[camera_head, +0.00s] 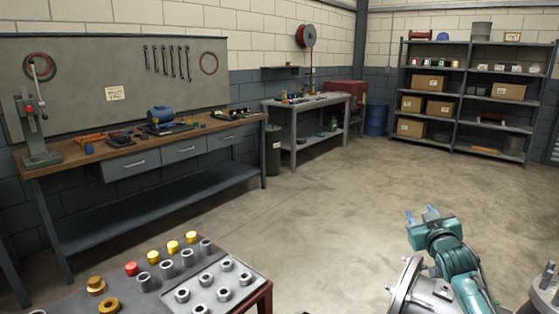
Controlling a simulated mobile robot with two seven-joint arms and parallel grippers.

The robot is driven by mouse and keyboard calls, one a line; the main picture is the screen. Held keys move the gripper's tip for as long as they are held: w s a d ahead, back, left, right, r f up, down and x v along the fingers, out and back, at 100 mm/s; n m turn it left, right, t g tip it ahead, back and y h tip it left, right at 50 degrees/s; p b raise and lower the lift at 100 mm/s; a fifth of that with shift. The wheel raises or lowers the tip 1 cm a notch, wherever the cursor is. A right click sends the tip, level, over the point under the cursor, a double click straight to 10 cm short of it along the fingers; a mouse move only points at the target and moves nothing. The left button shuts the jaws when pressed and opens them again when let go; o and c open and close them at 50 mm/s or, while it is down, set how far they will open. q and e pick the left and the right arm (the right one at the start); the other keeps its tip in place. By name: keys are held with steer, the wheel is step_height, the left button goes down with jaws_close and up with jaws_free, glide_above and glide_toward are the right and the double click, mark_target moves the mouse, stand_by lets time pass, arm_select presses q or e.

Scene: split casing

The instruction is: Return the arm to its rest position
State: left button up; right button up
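My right gripper (423,214) is at the lower right of the head view, on a teal arm that comes up from the bottom edge. Its two short blue-grey fingers point up and away and stand apart. Nothing shows between them, so it is open and empty. Behind the fingers is bare floor. My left gripper and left arm are not in view.
A rounded grey metal body (408,286) shows beside my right arm, cut off by the bottom edge. A low table (69,301) at lower left carries several metal, yellow and red parts. A workbench (90,160) and shelves (458,87) stand behind. The middle floor is clear.

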steer(key=s+a+f+n+g+y, duration=0.1)
steer(key=s+a+f+g+y, duration=0.1)
steer(key=s+a+f, duration=0.55)
steer(key=s+a+f+n+g+y, duration=0.1)
steer(key=s+a+f, duration=0.4)
steer(key=s+f, duration=0.6)
steer(key=s+a+f+g+y, duration=0.1)
steer(key=s+a+f, duration=0.3)
steer(key=s, duration=0.6)
steer(key=s+a+f+m+g+y, duration=0.1)
steer(key=s+a+f, duration=0.3)
steer(key=s, duration=0.7)
steer(key=shift+a+f+g+y, duration=0.15)
steer(key=shift+a+g+y, duration=0.25)
steer(key=shift+g, duration=0.5)
steer(key=shift+s+m, duration=0.15)
steer(key=shift+m, duration=0.15)
